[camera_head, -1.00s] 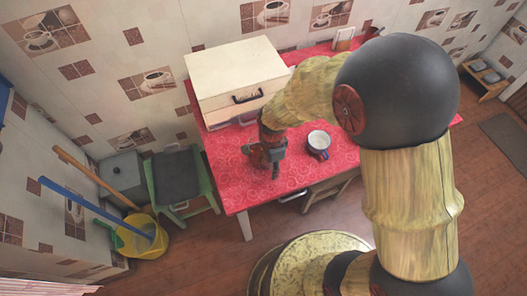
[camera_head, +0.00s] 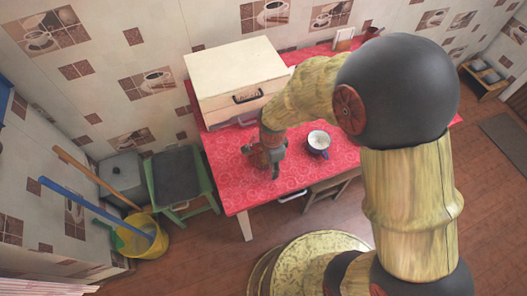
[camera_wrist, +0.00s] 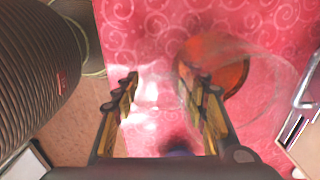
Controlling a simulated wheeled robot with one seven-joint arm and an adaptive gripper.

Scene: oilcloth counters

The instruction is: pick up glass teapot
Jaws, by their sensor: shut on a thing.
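The glass teapot (camera_wrist: 228,72) is clear, with amber-brown liquid inside, and lies right of centre in the wrist view. My gripper (camera_wrist: 162,92) has its right finger overlapping the teapot's near side. Its fingers stand apart, closed on a clear part of the teapot that is hard to make out. In the head view my gripper (camera_head: 272,164) is low over the red table, and the teapot (camera_head: 254,155) shows only as a small dark reddish shape beside it, partly hidden. I cannot tell whether the teapot touches the cloth.
The red patterned table (camera_head: 235,185) has free cloth at its front left. A blue-and-white mug (camera_head: 319,143) stands just right of my gripper. A cream box (camera_head: 235,75) stands behind. A green stool (camera_head: 182,180) and yellow bucket (camera_head: 143,238) are on the floor at left.

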